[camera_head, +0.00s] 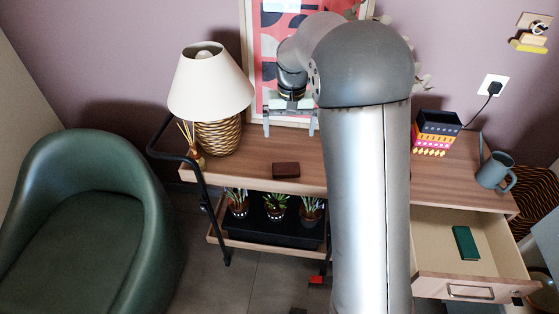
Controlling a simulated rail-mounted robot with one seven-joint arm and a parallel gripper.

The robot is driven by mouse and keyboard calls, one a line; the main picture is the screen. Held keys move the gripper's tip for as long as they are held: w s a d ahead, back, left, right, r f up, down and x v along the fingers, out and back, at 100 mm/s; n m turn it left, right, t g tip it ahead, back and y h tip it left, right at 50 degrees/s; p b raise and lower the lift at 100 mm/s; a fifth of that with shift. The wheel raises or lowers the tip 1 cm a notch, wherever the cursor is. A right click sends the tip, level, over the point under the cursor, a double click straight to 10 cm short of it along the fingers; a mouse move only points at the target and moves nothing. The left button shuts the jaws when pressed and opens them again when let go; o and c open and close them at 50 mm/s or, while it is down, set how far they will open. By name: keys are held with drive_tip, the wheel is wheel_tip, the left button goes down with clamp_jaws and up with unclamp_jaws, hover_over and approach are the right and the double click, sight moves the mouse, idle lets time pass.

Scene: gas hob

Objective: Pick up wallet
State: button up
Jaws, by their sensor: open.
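A small dark brown block-like thing (286,170), which looks like the wallet, lies near the front edge of the wooden cart top (255,177). My gripper (290,130) is open and empty, its two fingers spread and pointing down. In the picture it is above and behind the brown thing, apart from it. A flat dark green thing (466,243), a small book or another wallet, lies in the open drawer at the right; I cannot tell which.
A lamp (212,80) with a woven base and a reed diffuser (190,150) stand left of my gripper. A framed picture (270,60) is behind it. Potted plants (276,207) fill the lower shelf. A green armchair (80,215) is left.

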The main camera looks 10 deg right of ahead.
drive_tip(key=w+f, duration=0.4)
drive_tip(key=w, duration=0.1)
hover_over(286, 168)
wheel_tip(286, 168, down, 11)
drive_tip(key=shift+s+a+r+b, duration=0.1)
drive_tip(key=shift+b, duration=0.3)
drive_tip(key=shift+f, duration=3.05)
drive_tip(key=c, duration=0.9)
